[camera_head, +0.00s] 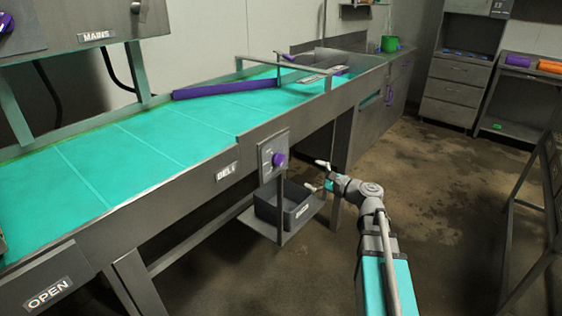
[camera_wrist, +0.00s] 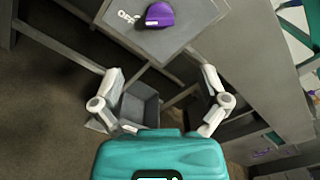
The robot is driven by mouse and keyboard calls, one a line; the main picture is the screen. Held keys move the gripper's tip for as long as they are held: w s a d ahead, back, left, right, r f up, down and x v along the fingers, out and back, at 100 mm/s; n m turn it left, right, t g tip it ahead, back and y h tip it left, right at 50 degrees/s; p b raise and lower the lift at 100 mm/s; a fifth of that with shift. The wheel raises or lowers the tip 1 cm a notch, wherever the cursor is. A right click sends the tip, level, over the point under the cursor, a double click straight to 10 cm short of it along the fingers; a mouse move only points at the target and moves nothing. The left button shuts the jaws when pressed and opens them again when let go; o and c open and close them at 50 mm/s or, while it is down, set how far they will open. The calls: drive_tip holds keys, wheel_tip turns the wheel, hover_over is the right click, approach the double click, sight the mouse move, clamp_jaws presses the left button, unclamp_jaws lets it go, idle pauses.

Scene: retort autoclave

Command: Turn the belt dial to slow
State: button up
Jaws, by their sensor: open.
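The belt dial (camera_head: 279,159) is a purple knob on a grey panel (camera_head: 266,150) on the side of the conveyor, right of the label that reads like "BELT". In the wrist view the purple dial (camera_wrist: 160,14) is at the top, on its plate (camera_wrist: 185,40), with partly readable lettering to its left. My gripper (camera_head: 318,175) is to the right of the dial and a little lower in the head view, apart from it. In the wrist view my gripper (camera_wrist: 160,80) has its fingers spread wide with nothing between them, and the dial lies beyond the fingertips.
A dark grey bin (camera_head: 290,207) stands on a low shelf below the dial, close to my gripper. The teal conveyor belt (camera_head: 120,150) carries a long purple bar (camera_head: 225,89). Bare floor lies right of my arm. A dark table frame (camera_head: 530,210) stands at the right edge.

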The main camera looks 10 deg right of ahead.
sight(283, 161)
drive_tip(key=x, duration=1.3)
drive_tip(key=shift+s, duration=0.1)
drive_tip(key=c, duration=1.2)
drive_tip(key=shift+o, duration=0.2)
drive_tip(key=shift+m, duration=0.4)
drive_tip(key=m, duration=0.9)
